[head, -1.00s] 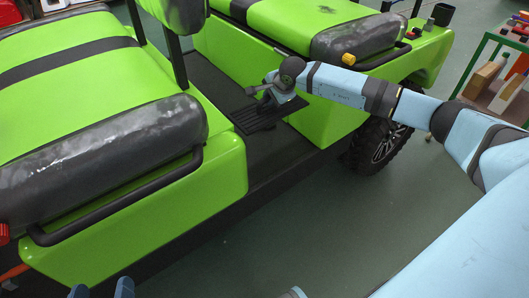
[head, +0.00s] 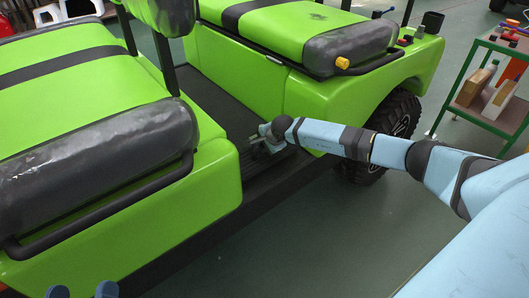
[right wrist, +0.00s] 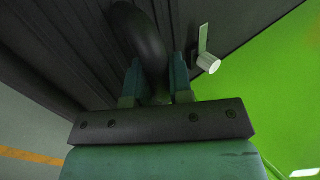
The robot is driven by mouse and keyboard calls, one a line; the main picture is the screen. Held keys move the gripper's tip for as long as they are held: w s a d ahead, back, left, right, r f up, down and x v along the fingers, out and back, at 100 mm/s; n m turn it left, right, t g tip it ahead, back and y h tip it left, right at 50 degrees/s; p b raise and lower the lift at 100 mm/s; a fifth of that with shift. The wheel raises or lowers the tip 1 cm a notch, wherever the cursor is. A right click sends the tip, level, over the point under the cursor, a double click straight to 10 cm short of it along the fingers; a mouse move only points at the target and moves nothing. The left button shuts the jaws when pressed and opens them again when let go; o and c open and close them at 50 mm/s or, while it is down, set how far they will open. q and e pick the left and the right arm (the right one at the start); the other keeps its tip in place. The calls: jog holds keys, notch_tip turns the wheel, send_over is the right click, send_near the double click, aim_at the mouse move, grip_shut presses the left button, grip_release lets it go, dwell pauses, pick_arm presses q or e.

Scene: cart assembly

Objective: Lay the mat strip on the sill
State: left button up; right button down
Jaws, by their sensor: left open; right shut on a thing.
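The mat strip (head: 262,164) is dark and ribbed and lies low at the dark sill (head: 205,232) of the green cart, in its doorway. Dark on dark, I cannot tell whether it touches the sill. My right gripper (head: 262,143) is over it. In the right wrist view, the right gripper (right wrist: 156,92) is shut on a curved black piece (right wrist: 142,38), with a dark ribbed surface (right wrist: 55,45) behind it. My left gripper (head: 82,291) shows only two blue fingertips, apart and empty, at the bottom left edge.
The green front body (head: 300,110) and seat base (head: 215,185) flank the doorway. A black wheel (head: 396,122) stands right of it. A green-framed rack (head: 472,112) with boxes is at the right. The floor in front of the cart is clear.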

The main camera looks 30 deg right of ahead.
pick_arm(q)
jog(key=shift+d+f+g, duration=0.1)
jog(key=shift+f+g, duration=0.2)
jog(key=shift+f, duration=0.35)
pick_arm(e)
jog(key=shift+f, duration=1.25)
jog(key=shift+f+b, duration=0.2)
jog(key=shift+b, duration=0.1)
jog(key=c, duration=1)
grip_release()
pick_arm(q)
jog(key=shift+w, duration=0.1)
pick_arm(e)
jog(key=shift+r, duration=0.1)
